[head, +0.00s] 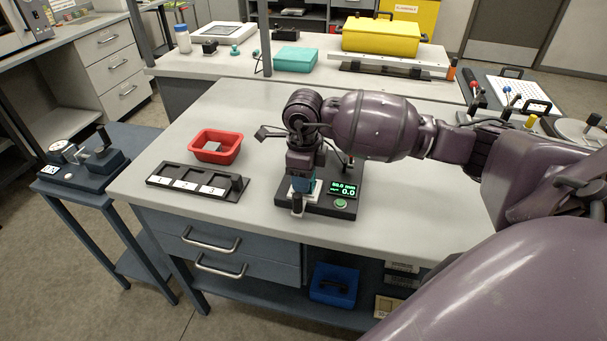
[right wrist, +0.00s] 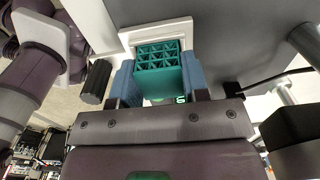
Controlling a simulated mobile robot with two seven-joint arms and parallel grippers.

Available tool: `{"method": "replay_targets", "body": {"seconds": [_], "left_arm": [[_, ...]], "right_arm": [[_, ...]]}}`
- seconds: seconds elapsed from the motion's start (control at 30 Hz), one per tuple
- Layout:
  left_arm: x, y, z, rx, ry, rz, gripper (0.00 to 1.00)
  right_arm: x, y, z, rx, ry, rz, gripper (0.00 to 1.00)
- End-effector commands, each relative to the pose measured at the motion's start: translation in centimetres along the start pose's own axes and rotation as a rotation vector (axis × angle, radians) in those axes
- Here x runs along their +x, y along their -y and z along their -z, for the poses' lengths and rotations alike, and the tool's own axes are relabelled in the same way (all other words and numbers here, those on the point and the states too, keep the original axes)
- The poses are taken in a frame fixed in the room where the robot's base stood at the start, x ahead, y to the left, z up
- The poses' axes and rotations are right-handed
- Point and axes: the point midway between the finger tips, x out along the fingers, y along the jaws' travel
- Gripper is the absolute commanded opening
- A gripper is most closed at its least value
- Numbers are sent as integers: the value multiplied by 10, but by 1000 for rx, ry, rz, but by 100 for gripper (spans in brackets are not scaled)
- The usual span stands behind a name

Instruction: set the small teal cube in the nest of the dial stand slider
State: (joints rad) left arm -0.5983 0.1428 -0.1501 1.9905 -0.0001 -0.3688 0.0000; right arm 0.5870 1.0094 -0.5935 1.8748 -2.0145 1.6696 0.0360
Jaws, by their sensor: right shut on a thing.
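My right gripper (head: 303,186) points down over the black device with a green display (head: 343,189). In the right wrist view its two blue fingers are shut on the small teal cube (right wrist: 158,62), which has an open lattice face. A white square frame (right wrist: 128,38) lies around and behind the cube; I cannot tell whether the cube touches it. In the head view the fingers and wrist largely hide the cube. The dial stand (head: 85,170) is on the low blue side table at the left; its slider's nest is too small to make out. My left gripper is not in view.
A red bin (head: 217,147) with a grey block and a black numbered rack (head: 196,182) stand left of the device. A yellow case (head: 380,37) and teal box (head: 295,59) are on the rear bench.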

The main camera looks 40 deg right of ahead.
Motion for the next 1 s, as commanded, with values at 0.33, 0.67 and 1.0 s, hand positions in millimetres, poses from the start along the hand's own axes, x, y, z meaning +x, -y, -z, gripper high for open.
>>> {"method": "replay_targets", "body": {"seconds": [0.33,0.67,1.0], "left_arm": [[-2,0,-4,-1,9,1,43],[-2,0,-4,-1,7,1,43],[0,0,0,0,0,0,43]], "right_arm": [[0,0,0,0,0,0,50],[0,0,0,0,0,0,72],[0,0,0,0,0,-1,97]]}}
